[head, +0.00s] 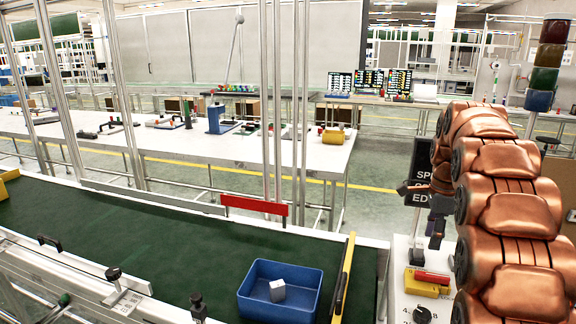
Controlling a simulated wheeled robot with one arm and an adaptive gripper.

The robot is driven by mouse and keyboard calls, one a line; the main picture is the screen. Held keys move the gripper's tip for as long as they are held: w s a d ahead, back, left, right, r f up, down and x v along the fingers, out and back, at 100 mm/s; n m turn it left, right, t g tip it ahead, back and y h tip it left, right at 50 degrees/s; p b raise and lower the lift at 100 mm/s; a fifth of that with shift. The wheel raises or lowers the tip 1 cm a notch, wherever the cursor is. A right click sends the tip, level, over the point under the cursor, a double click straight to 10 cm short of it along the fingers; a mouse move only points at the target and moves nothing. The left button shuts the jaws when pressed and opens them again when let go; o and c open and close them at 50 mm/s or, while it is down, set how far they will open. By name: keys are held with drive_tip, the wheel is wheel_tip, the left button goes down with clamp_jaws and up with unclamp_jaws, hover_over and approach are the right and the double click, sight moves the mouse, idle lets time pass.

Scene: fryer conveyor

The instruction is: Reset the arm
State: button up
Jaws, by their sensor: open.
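My copper-coloured arm stands folded at the right side of the head view. My gripper (421,208) is at its left edge, small and partly dark, in front of a dark sign. It is open, with nothing visible in it. It is well above and to the right of the blue bin (252,305), apart from it. The bin sits on the green conveyor belt (150,232) at the belt's right end. A whitish cube (277,291) lies inside the bin.
A yellow bar (344,275) crosses the belt end right of the bin. A control panel with a yellow-and-red switch (428,281) stands below my gripper. Upright metal posts (270,120) rise behind the belt. A long white table (180,140) with tools stands beyond.

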drive_tip(key=s+a+r+n+g+p, duration=0.1)
drive_tip(key=s+a+r+n+p, duration=0.2)
drive_tip(key=s+a+n, duration=1.05)
drive_tip(key=s+a+f+n+p, duration=0.1)
drive_tip(key=s+a+n, duration=0.3)
drive_tip(key=s, duration=0.7)
drive_tip(key=s+a+f+n+p, duration=0.2)
drive_tip(key=s+a+f+n, duration=0.2)
drive_tip(key=s, duration=0.8)
drive_tip(key=shift+a+f+n+g, duration=0.15)
drive_tip(key=shift+a+n+g, duration=0.25)
drive_tip(key=shift+a, duration=0.3)
